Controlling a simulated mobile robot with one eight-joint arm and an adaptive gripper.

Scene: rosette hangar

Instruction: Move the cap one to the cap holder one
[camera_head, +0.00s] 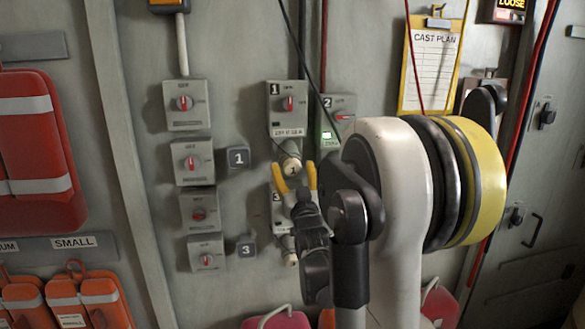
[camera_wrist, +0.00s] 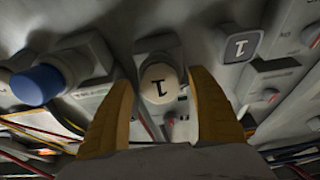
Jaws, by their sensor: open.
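Cap one (camera_wrist: 160,84) is a pale round cap marked 1, seen upside down in the wrist view. It sits on the connector below the grey switch box labelled 1, and also shows in the head view (camera_head: 292,164). My gripper (camera_head: 296,176) has yellow fingers, open, with one on each side of the cap in the wrist view (camera_wrist: 161,88). I cannot tell whether the tips are level with the cap. Cap holder one looks to be the dark grey square block marked 1 (camera_head: 239,157), on the wall to the left; the wrist view shows it at upper right (camera_wrist: 241,46).
A block marked 3 (camera_head: 246,246) sits lower on the wall. Grey switch boxes (camera_head: 186,105) stand in columns around it. A blue cylinder (camera_wrist: 38,85) juts out at left in the wrist view. Thin cables hang near my arm.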

